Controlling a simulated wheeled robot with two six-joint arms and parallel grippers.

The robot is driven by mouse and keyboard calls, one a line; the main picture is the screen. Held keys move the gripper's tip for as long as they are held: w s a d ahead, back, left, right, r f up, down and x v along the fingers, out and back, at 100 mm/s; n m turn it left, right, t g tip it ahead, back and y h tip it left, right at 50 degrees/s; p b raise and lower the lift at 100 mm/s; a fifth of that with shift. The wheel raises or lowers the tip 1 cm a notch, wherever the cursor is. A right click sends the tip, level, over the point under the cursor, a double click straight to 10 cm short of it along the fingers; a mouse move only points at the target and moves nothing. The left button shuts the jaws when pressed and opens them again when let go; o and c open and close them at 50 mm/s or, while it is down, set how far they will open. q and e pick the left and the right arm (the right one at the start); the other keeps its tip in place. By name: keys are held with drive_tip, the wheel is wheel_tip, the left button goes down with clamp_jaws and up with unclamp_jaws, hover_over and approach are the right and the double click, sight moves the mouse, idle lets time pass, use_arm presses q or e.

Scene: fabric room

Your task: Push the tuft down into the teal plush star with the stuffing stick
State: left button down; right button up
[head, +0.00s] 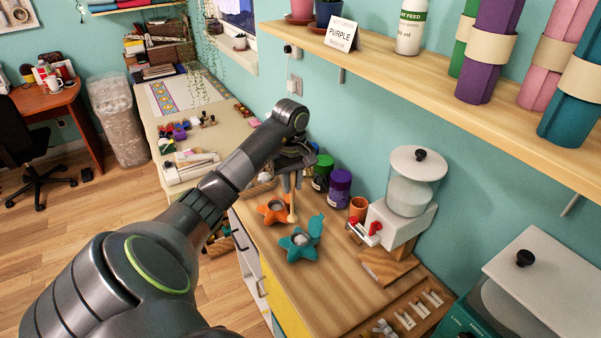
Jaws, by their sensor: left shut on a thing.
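The teal plush star (291,254) lies on the wooden counter, with a teal flap at its upper right. A pale grey-white tuft (301,239) shows in the opening at its middle. I cannot tell how deep it sits. My left gripper (292,187) points down above the counter, behind the teal star in the picture. It is shut on the stuffing stick (292,208), a light wooden rod hanging roughly upright. The stick's lower end shows just above and left of the teal star, apart from the tuft. My right gripper is not in view.
An orange plush star (272,209) lies close behind the teal one, beside the stick. A green-lidded jar (322,172), a purple jar (339,188) and an orange cup (358,207) stand behind. A white-hoppered machine (405,205) stands right. Bare counter (325,290) lies in front.

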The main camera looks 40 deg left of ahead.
use_arm(q)
wheel_tip(320, 180, down, 8)
drive_tip(key=w+d+m+b, duration=0.1)
drive_tip(key=b, duration=0.6)
drive_tip(key=shift+w+d+r, duration=0.25)
drive_tip(key=shift+w, duration=0.1)
idle(0.5)
drive_tip(key=shift+f+b, duration=1.85)
drive_tip(key=shift+b, duration=0.25)
idle(0.7)
